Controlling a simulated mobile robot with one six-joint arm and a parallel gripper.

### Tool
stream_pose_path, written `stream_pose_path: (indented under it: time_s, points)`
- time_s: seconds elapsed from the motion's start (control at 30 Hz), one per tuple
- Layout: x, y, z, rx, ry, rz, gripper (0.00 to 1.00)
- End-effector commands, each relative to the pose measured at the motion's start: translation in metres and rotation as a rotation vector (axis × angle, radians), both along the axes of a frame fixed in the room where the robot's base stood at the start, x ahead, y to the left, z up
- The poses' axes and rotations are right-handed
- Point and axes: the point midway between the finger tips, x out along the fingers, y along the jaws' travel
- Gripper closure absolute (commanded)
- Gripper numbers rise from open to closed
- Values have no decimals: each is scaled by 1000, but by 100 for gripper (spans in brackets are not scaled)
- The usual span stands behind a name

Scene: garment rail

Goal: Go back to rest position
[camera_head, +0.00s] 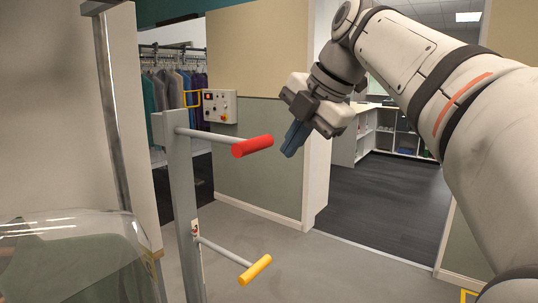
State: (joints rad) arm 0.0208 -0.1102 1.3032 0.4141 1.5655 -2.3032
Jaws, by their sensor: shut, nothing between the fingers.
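My gripper (293,141) is in the upper middle of the head view, at the end of my arm, which comes in from the right. Its dark blue-grey fingers point down and to the left. They are shut with nothing held. The gripper appears just right of a red-handled bar (252,146) on a grey post (186,220). A gap shows between the fingers and the red handle in the picture; the depth between them I cannot tell.
A yellow-handled bar (255,269) sits lower on the same post. A control box (219,106) is on the wall behind. Clothes (175,95) hang on a rail at the back left. A clear curved cover (75,260) is at lower left. A doorway opens onto dark floor (385,200).

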Motion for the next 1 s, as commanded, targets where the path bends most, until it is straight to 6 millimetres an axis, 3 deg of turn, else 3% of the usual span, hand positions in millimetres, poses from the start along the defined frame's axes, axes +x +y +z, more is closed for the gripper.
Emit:
stream_pose_path:
  time_s: [0.37,0.8,1.0]
  points:
    - [-29,-29,-119,166,354,-876,100]
    - [-115,-65,-275,376,540,-1896,100]
    - [-145,-74,-315,452,549,-2154,100]
